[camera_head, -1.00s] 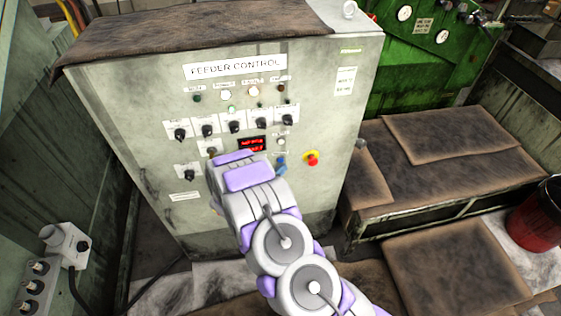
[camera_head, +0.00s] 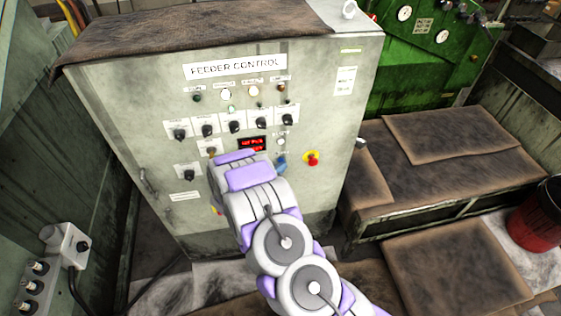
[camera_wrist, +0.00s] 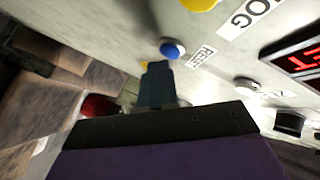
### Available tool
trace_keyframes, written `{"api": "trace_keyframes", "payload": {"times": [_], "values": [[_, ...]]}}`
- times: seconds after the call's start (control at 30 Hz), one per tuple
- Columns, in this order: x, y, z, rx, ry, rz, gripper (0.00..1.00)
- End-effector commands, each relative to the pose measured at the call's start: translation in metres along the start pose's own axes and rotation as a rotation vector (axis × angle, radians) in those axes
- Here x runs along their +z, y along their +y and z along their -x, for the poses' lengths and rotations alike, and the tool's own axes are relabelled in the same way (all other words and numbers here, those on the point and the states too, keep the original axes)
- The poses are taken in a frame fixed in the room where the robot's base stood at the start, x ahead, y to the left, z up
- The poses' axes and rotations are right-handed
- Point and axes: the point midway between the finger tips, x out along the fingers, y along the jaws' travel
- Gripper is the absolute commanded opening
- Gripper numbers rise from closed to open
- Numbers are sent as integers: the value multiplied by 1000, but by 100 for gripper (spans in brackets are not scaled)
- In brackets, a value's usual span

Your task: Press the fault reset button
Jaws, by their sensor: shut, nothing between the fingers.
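The blue reset button (camera_wrist: 172,48), with a label reading RESET beside it, sits on the cabinet face in the wrist view. My gripper (camera_wrist: 158,70) is shut and empty, its dark narrow tip just below the button in that view. The tip looks very near the button; I cannot tell whether it touches.
The grey FEEDER CONTROL cabinet (camera_head: 335,130) has a lit red display (camera_head: 252,143), several black knobs, and a red emergency stop (camera_head: 312,158) on yellow, right of my fingertip. A yellow button (camera_wrist: 198,4) is close by in the wrist view. A cloth-covered bench (camera_head: 440,150) stands right.

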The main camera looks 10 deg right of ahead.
Motion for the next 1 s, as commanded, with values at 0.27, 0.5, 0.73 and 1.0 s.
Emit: {"api": "trace_keyframes", "payload": {"times": [0.27, 0.5, 0.73, 1.0], "values": [[2, -2, -2, 0, 0, 0, 0], [3, -3, -4, 0, 0, 0, 0], [4, -4, -6, -1, 0, 0, 0], [4, -4, -6, -1, 0, 0, 0]]}}
